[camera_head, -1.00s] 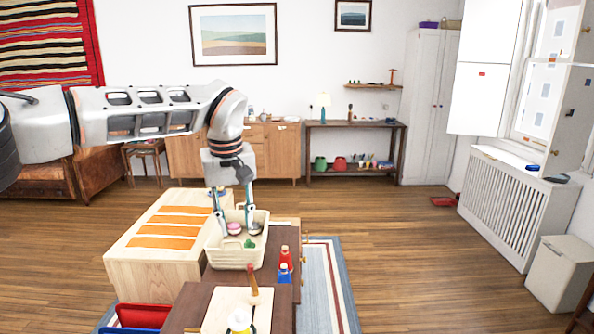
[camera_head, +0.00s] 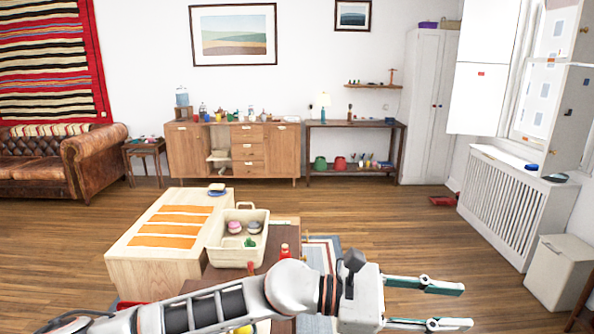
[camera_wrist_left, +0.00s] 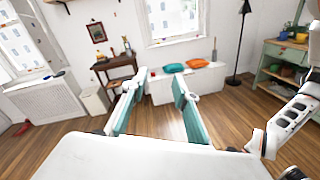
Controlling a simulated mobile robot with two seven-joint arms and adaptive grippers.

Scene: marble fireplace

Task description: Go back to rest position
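My left gripper (camera_head: 467,306) is at the lower right of the head view, its arm crossing the bottom of the picture. Its two teal fingers point right, apart, with nothing between them. In the left wrist view the fingers (camera_wrist_left: 156,95) also stand apart and empty, with floor and wall beyond. My right gripper does not show clearly; part of a white arm, likely my right one, shows at the right edge of the left wrist view.
A cream crate (camera_head: 232,259) holding a pink, a grey and a green item stands beside the pale wooden table (camera_head: 150,275). A red-topped bottle (camera_head: 285,251) is partly hidden by my arm. A radiator cover (camera_head: 505,205) and bin (camera_head: 558,272) stand right; open floor lies between.

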